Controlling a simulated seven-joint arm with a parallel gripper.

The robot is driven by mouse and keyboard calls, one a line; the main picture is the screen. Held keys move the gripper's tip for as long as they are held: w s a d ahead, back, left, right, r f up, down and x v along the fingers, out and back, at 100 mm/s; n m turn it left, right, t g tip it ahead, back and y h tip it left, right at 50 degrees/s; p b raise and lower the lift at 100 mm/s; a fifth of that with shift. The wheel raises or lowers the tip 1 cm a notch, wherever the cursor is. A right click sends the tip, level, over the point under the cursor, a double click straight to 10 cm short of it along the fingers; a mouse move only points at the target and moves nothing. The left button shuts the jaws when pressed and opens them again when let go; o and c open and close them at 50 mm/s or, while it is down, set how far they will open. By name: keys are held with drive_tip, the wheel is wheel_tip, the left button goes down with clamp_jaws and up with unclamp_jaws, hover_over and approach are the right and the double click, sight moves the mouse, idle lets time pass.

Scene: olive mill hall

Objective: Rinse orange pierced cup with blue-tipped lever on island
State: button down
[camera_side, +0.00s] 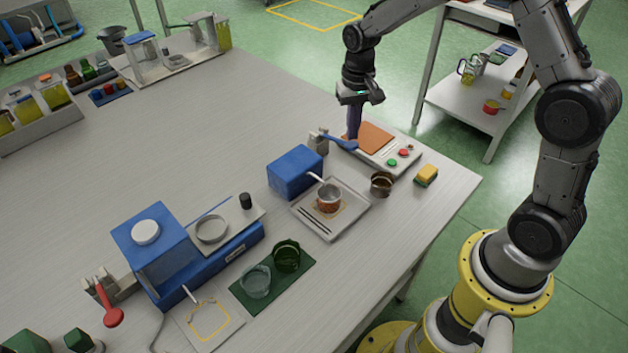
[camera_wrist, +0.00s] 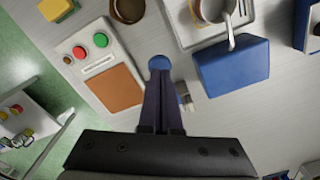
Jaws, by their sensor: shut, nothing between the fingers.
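The orange pierced cup (camera_side: 328,203) stands upright on a pale tray (camera_side: 318,232), under the spout (camera_side: 316,177) of a blue box (camera_side: 294,170). In the wrist view the cup (camera_wrist: 213,10) is partly cut off at the top edge. The blue-tipped lever (camera_side: 342,144) sticks out from a small metal bracket behind the blue box. Its round blue tip (camera_wrist: 158,62) shows just beyond my fingertips in the wrist view. My gripper (camera_side: 352,137) is shut and empty, pointing down at the lever; I cannot tell whether it touches.
A panel with an orange pad (camera_side: 371,137) and red and green buttons lies beside my gripper. A brown metal cup (camera_side: 381,184) and a yellow sponge (camera_side: 427,173) stand near the table edge. A red lever (camera_side: 110,312) and another blue machine (camera_side: 165,250) are at left. The back middle is clear.

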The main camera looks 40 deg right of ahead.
drive_tip(key=shift+r, duration=2.55)
